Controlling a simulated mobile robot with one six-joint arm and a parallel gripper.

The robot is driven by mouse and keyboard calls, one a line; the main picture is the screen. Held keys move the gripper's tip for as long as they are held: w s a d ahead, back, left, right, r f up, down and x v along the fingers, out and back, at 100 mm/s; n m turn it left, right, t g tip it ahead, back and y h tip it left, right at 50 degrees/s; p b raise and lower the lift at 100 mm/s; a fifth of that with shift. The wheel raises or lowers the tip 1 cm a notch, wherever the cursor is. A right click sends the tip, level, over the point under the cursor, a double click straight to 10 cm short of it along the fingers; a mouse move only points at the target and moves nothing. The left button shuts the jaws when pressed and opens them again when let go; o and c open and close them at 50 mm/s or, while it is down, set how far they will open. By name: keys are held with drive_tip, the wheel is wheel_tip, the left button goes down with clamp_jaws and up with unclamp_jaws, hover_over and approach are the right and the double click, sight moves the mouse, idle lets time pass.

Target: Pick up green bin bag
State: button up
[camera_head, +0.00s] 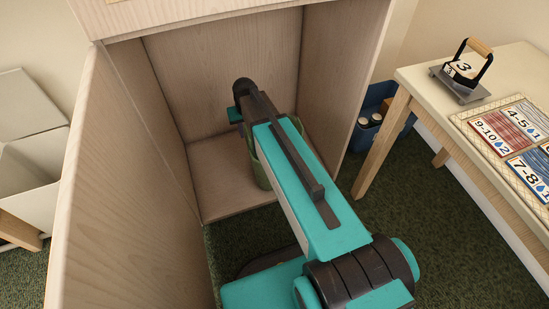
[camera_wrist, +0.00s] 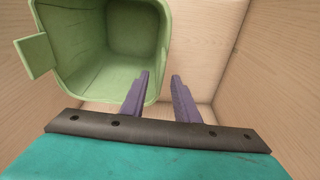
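A green open-topped container (camera_wrist: 155,40), seemingly the green bin bag, stands inside a wooden cubby. In the wrist view I look down into its empty-looking interior, and a square green tab sticks out at its left. In the head view only part of the green container (camera_head: 258,170) shows behind my arm. My gripper (camera_wrist: 160,76) is open, with two purple fingers apart. Its fingertips appear on either side of the container's right-hand wall in the picture. I cannot tell whether they touch it. The fingers are hidden in the head view.
The cubby's wooden side walls (camera_head: 130,190) close in on left and right. A blue crate (camera_head: 372,105) with bottles sits beneath. A pale open bin (camera_head: 28,170) stands at the left.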

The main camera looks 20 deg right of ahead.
sight(248, 136)
drive_tip(key=shift+w+f+b, duration=0.15)
drive_tip(key=shift+f+b, duration=0.35)
drive_tip(key=shift+f, duration=1.35)
clamp_jaws()
